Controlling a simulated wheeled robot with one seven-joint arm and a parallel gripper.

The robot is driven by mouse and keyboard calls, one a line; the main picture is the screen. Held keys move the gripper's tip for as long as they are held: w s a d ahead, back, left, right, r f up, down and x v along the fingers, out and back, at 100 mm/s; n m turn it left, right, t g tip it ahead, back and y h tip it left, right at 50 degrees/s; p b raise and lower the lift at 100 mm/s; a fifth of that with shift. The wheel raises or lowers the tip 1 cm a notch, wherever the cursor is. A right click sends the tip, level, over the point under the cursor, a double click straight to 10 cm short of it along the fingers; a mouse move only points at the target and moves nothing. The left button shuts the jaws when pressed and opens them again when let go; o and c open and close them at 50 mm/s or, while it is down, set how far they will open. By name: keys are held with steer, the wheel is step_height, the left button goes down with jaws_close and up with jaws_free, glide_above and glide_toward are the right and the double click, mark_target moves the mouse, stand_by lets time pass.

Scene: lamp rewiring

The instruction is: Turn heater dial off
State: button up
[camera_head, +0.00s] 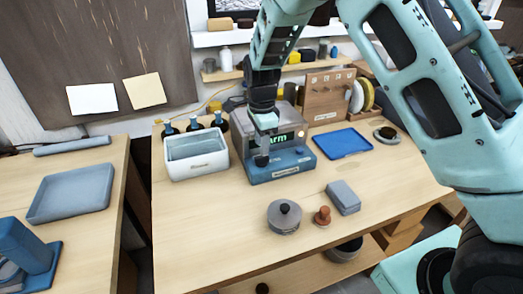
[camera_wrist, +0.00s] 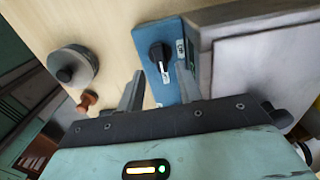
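The heater (camera_head: 283,170) is a blue-based box with a grey top on the workbench. Its green display shows "ARM", with the left part covered by my gripper. The black dial (camera_head: 261,161) is on its front, at the left. In the wrist view the dial (camera_wrist: 160,56) sits on the blue panel (camera_wrist: 172,32), with a white pointer mark towards the lower right. Small labels beside it are too small to read. My gripper (camera_head: 264,143) is just above the dial. In the wrist view its fingers (camera_wrist: 160,76) are apart, with the dial ahead between them, and nothing is held.
A white bin (camera_head: 195,165) stands close left of the heater, with dark bottles behind. A blue tray (camera_head: 343,144) lies to the right. A round grey pot (camera_head: 284,217), a small brown knob (camera_head: 322,216) and a grey box (camera_head: 343,197) stand in front. The bench's front left is clear.

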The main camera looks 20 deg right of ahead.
mark_target(262, 160)
steer(key=shift+f, duration=2.25)
jaws_close()
